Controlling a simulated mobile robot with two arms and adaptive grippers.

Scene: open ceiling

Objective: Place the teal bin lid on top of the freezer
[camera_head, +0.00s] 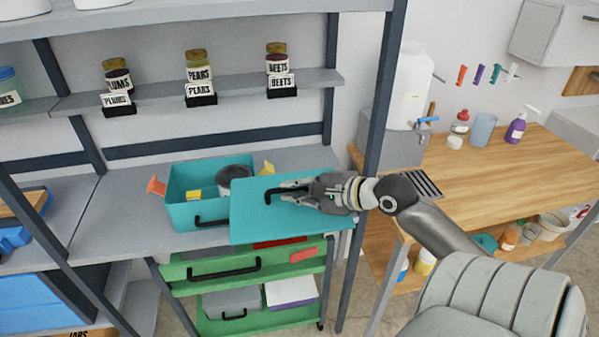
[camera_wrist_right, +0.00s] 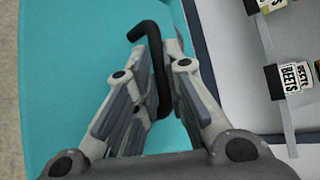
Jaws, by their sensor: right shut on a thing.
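The teal bin lid (camera_head: 262,222) is a flat teal panel with a black handle, and it also fills much of the right wrist view (camera_wrist_right: 70,60). My right gripper (camera_head: 285,195) is shut on the lid's black handle (camera_wrist_right: 150,32) and holds the lid in front of the shelf, partly overlapping the teal bin in the head view. The teal bin (camera_head: 180,214) sits open on the grey shelf with a dark round item and small yellow items inside. My left gripper is not in view. I cannot identify a freezer in these frames.
A green drawer cart (camera_head: 190,272) stands below the shelf. Labelled jars stand on the upper shelf (camera_head: 235,92). A blue-grey post rises beside my right arm.

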